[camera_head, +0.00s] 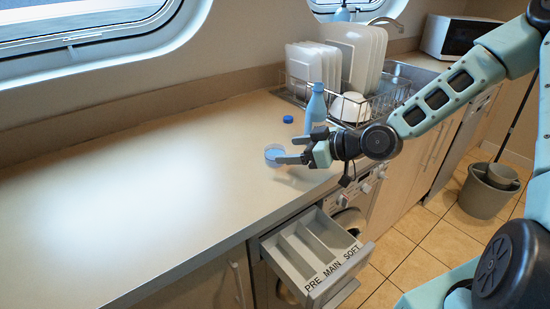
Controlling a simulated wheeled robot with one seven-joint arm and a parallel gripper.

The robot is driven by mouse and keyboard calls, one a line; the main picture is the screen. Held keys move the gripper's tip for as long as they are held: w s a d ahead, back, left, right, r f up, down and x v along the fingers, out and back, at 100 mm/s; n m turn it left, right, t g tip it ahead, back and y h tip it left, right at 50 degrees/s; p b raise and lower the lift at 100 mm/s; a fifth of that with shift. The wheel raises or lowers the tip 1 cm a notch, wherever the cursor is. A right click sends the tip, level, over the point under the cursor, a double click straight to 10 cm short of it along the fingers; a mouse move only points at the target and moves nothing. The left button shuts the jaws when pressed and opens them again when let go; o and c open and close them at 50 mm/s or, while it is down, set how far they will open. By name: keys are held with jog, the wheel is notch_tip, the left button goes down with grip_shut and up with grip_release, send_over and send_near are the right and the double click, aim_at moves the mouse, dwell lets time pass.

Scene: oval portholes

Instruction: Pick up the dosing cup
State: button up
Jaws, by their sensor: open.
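The dosing cup (272,152) is a small translucent light-blue cup standing on the beige countertop, near its front edge. My gripper (286,150) reaches in from the right, low over the counter, with its fingers pointing left toward the cup. The jaws are open. One finger lies close in front of the cup and overlaps it in the picture. I cannot tell whether they touch or whether the cup is between the fingers.
A blue bottle (315,108) stands just behind my gripper, with a blue cap (288,119) beside it. An open detergent drawer (300,262) juts out below the counter (120,190), whose left side is clear.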

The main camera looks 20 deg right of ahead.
aim_at(267, 150)
jog(key=x, duration=0.4)
jog(key=shift+w+a, duration=0.1)
jog(key=shift+w, duration=0.1)
jog(key=shift+c, duration=0.3)
jog(key=c, duration=1)
